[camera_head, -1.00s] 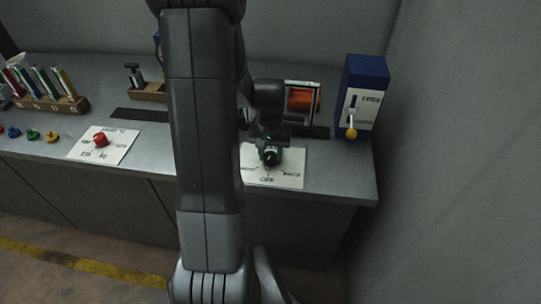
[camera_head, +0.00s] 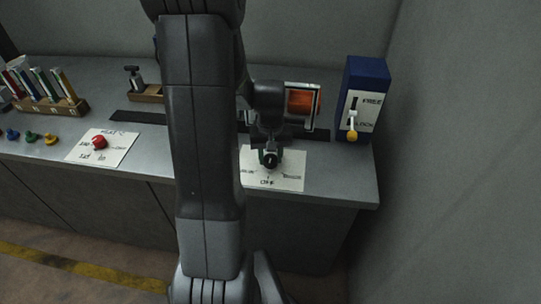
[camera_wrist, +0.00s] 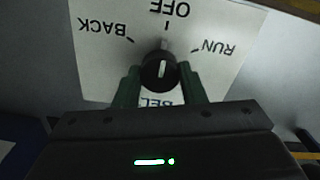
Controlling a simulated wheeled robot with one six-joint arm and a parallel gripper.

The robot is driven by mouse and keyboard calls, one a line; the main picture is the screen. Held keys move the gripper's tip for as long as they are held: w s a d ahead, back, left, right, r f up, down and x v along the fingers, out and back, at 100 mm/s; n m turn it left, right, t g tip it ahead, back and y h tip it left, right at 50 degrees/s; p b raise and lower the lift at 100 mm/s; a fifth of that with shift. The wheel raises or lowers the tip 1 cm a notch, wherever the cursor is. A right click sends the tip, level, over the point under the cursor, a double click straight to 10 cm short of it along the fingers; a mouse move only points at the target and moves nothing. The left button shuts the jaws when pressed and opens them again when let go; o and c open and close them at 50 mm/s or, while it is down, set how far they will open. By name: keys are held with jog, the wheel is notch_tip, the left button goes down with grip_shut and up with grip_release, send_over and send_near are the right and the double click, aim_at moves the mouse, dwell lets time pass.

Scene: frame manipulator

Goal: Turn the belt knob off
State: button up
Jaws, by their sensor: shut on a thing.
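The belt knob (camera_wrist: 160,72) is black and round with a white line. It sits on a white card marked BACK, OFF and RUN, with a partly hidden BEL... label. In the wrist view its white line runs nearly straight toward the OFF mark. My gripper (camera_wrist: 161,88) has its two green-grey fingers on either side of the knob and is shut on it. In the head view, the gripper (camera_head: 269,156) is over the white card (camera_head: 290,180) near the bench's front edge, and my arm hides part of the card.
A red knob (camera_head: 99,142) on another card lies to the left, beside several small coloured knobs. An orange panel (camera_head: 300,102) is behind the gripper. A grey wall bounds the right.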

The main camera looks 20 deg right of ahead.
aim_at(270, 158)
jog(key=o, duration=1)
jog(key=shift+r, duration=0.1)
notch_tip(270, 158, up, 14)
jog(key=shift+f, duration=0.25)
notch_tip(270, 158, down, 14)
jog(key=shift+r, duration=0.1)
dwell(0.4)
jog(key=shift+r, duration=0.1)
